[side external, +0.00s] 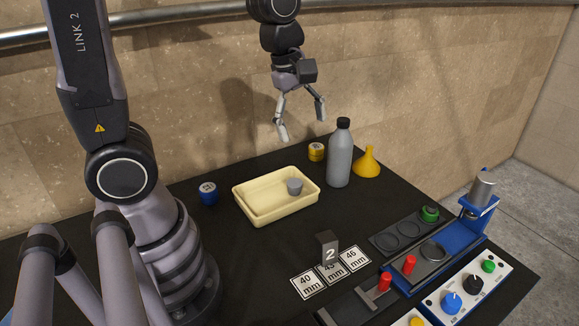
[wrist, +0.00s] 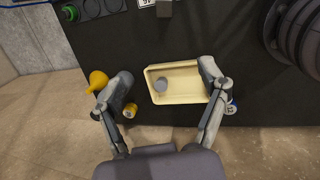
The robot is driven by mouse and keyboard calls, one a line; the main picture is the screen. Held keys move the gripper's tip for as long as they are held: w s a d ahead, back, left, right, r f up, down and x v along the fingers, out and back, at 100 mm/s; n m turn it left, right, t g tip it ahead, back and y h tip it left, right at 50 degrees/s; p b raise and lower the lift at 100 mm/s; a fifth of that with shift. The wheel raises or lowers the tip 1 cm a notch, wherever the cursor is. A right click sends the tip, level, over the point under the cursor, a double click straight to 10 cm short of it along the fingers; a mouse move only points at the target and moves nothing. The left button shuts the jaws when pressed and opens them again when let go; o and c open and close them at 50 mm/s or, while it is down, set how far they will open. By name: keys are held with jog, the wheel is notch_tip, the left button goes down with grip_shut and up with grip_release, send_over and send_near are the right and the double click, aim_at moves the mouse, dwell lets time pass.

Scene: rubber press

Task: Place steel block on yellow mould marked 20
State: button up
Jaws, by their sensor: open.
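A small grey steel block (side external: 295,187) sits inside the cream tray (side external: 248,213), toward its right end; it also shows in the wrist view (wrist: 160,84). The yellow mould (side external: 316,151) stands on the black table behind the tray, left of the bottle; it also shows in the wrist view (wrist: 130,110). Its marking is too small to read surely. My gripper (side external: 301,124) is open and empty, high above the table. In the wrist view its fingers (wrist: 165,72) spread on both sides of the tray, with the block between them.
A grey bottle (side external: 340,155) and a yellow funnel (side external: 367,163) stand right of the yellow mould. A blue mould (side external: 208,193) is left of the tray. A dark block marked 2 (side external: 328,246), size cards (side external: 309,285) and a blue press (side external: 466,228) are toward the front and right.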

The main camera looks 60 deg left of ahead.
jog(key=w+d+f+n+g, duration=0.1)
jog(key=w+f+n, duration=0.2)
jog(key=f+n, duration=0.4)
jog(key=n+g, duration=0.1)
jog(key=n, duration=0.7)
send_near(327, 236)
jog(key=shift+d+f, duration=0.2)
jog(key=shift+f, duration=1.7)
jog(key=shift+d+f, duration=0.25)
jog(key=shift+f, duration=1.7)
jog(key=shift+d+f, duration=0.2)
jog(key=shift+f, duration=1.7)
jog(key=c, duration=1.2)
jog(key=shift+c, duration=0.5)
jog(key=shift+w+r, duration=0.1)
jog(key=shift+r, duration=0.1)
